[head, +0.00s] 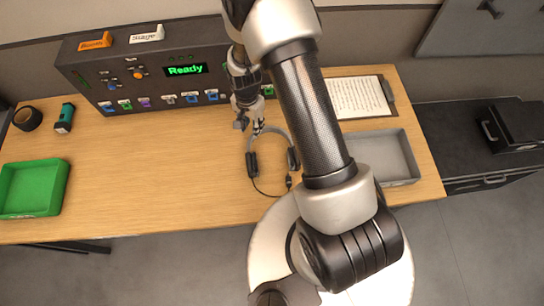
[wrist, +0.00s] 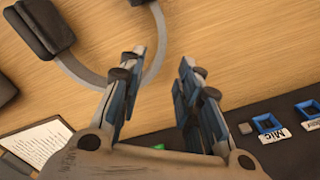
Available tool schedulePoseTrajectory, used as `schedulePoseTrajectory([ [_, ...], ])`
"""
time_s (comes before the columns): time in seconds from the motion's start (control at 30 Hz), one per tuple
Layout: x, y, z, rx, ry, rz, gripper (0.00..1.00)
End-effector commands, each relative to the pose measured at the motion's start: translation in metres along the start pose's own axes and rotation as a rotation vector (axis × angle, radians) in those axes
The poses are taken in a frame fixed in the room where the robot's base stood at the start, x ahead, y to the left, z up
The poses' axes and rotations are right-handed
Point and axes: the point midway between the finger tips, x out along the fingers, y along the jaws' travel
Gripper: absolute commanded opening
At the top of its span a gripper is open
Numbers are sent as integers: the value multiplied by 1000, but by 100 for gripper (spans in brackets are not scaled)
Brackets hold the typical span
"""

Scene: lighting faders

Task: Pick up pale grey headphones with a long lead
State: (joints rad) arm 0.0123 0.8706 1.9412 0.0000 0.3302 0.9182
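The pale grey headphones (head: 252,165) lie on the wooden table, with dark ear cups toward the front and the pale headband (head: 276,131) toward the console. Their thin dark lead curls between the cups to a plug at the front. My gripper (head: 249,126) is at the back left of the headband, pointing down. In the wrist view my gripper (wrist: 161,64) is open, with bare wood between its fingers. There the headband (wrist: 79,68) curves behind the left finger, which hides part of it; I cannot tell whether they touch. One ear cup (wrist: 45,25) shows at upper left.
A dark console (head: 90,75) with faders and a "Ready" display stands along the back. A green tray (head: 62,190) is at left, a grey tray (head: 414,158) and clipboard (head: 390,94) at right. Bare table lies left of the headphones.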

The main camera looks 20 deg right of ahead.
Motion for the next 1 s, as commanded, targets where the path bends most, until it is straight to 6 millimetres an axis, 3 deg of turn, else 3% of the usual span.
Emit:
schedulePoseTrajectory([
  [0.1, 17, 0, 0, -1, 0, 0, 32],
  [0.33, 33, 1, 2, -1, -1, 1, 32],
  [0.6, 71, 3, 4, -1, -1, 1, 32],
  [0.9, 74, 2, 4, -1, 1, -1, 32],
  [1.0, 74, 2, 4, -1, 1, -1, 26],
])
